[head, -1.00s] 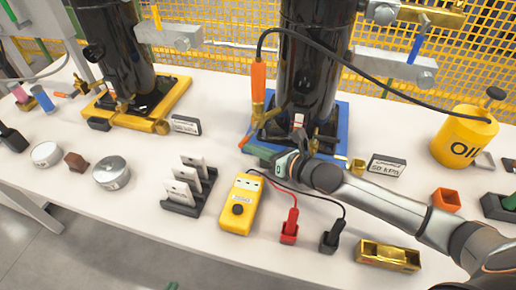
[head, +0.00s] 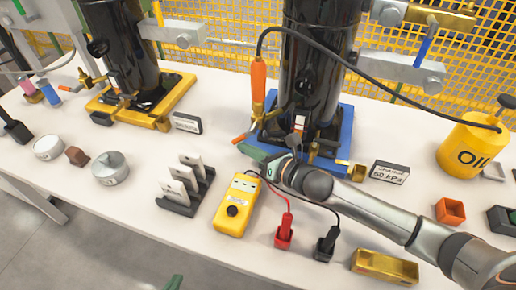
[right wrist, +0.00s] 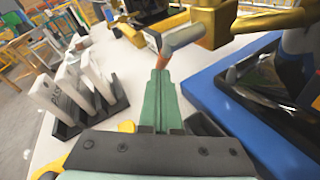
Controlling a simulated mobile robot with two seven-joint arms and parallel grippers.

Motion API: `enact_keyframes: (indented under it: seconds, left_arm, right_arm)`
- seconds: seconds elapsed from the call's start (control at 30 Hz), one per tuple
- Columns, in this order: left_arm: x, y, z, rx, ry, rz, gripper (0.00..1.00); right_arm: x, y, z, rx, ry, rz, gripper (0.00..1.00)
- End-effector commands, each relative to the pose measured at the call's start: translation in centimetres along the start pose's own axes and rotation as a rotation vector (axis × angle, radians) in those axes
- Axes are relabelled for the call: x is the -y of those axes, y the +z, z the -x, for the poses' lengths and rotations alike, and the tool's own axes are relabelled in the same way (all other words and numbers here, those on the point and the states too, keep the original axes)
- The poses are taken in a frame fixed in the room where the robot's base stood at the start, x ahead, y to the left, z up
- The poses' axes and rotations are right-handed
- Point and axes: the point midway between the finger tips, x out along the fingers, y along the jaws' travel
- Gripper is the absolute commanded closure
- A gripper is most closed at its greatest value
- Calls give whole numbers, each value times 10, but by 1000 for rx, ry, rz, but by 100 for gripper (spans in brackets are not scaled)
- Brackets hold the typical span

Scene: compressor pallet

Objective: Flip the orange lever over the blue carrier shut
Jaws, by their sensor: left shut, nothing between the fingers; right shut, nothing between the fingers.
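The blue carrier (head: 345,124) sits under the right-hand black compressor (head: 305,75). Its lever, with an orange tip (head: 238,139), sticks out low from the carrier's left front corner. In the right wrist view the orange tip (right wrist: 161,62) is just beyond my fingertips, with a grey metal shaft (right wrist: 183,36) behind it. Whether they touch cannot be told. My right gripper (head: 247,151), with green fingers, is shut and empty beside the carrier's front left edge; its fingers also show in the wrist view (right wrist: 160,78). My left gripper (head: 173,282) is shut, barely showing at the bottom edge.
A yellow meter (head: 237,205) with red and black plugs lies just in front of the gripper. A black rack (head: 180,208) stands left of it. An upright orange handle (head: 258,80) with a black cable stands behind the lever. A yellow carrier (head: 180,90) is at left.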

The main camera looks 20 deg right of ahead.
Motion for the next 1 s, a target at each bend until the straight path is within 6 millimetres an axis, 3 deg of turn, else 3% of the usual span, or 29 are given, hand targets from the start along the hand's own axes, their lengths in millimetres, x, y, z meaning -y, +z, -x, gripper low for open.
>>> enact_keyframes:
  seconds: [0.3,1.0]
  left_arm:
    - [2,12,-6,5,-2,1,100]
    - [2,12,-5,5,-3,1,100]
  right_arm:
    - [-5,-1,-10,120,54,-63,100]
    - [-9,6,-14,114,52,-54,100]
